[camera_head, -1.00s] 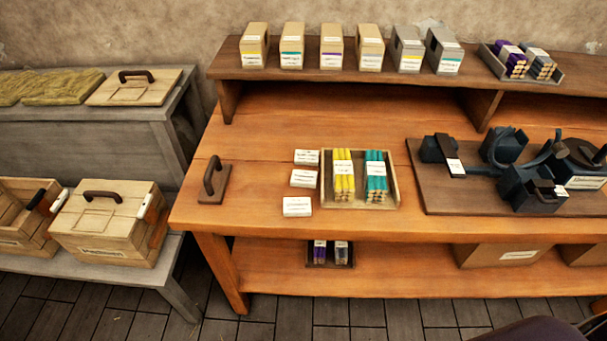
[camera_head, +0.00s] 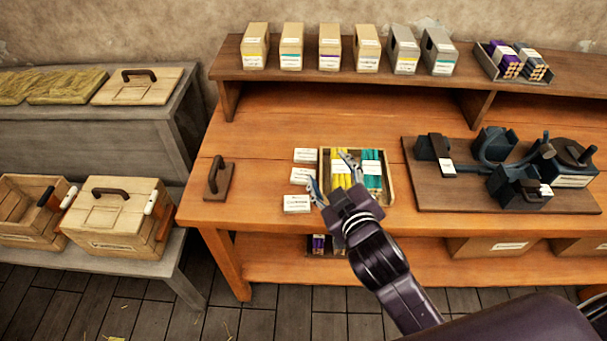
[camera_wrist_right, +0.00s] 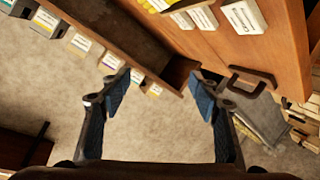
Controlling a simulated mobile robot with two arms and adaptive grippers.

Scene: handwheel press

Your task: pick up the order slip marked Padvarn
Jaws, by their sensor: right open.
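Three small white order slips lie in a column on the orange table: a back one (camera_head: 306,155), a middle one (camera_head: 300,175) and a front one (camera_head: 297,204). Their print is too small to tell which reads Padvarn. My right gripper (camera_head: 331,170) is open and empty, its fingers spread above the table between the slips and the wooden tray. In the right wrist view the open right gripper (camera_wrist_right: 161,95) has nothing between its fingers, and the slips show near the top edge, one of them clearly (camera_wrist_right: 244,15). My left gripper is not in view.
The wooden tray (camera_head: 390,190) with yellow and teal sticks stands right of the slips, partly hidden by my gripper. A dark handle block (camera_head: 217,180) is to the left. The press board (camera_head: 450,200) lies to the right. Boxes line the raised shelf (camera_head: 350,75).

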